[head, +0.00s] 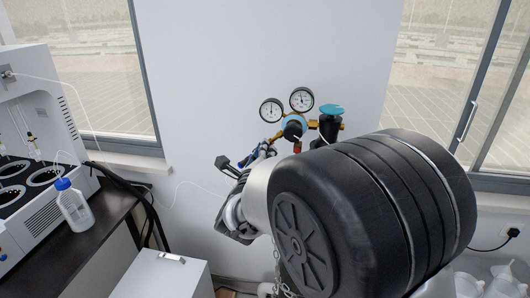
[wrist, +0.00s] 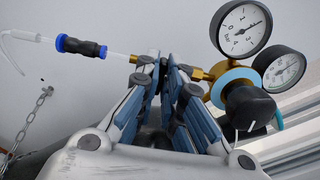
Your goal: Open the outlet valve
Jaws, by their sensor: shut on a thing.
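The pressure regulator stands against the white wall, with two round gauges (wrist: 241,28) (wrist: 283,69) and a black knob with a blue ring (wrist: 248,104). A brass outlet fitting (wrist: 198,73) runs left from it to my gripper (wrist: 168,68). My gripper is shut on the outlet valve on this line; the fingers hide most of the valve, and its handle angle cannot be told. A white tube with a black and blue connector (wrist: 81,46) leaves on the left. In the head view my gripper (head: 256,155) is at the left of the regulator (head: 294,128), partly behind my arm.
A second black valve with a blue top (head: 331,122) stands right of the gauges. A chain (wrist: 28,122) hangs at the left in the wrist view.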

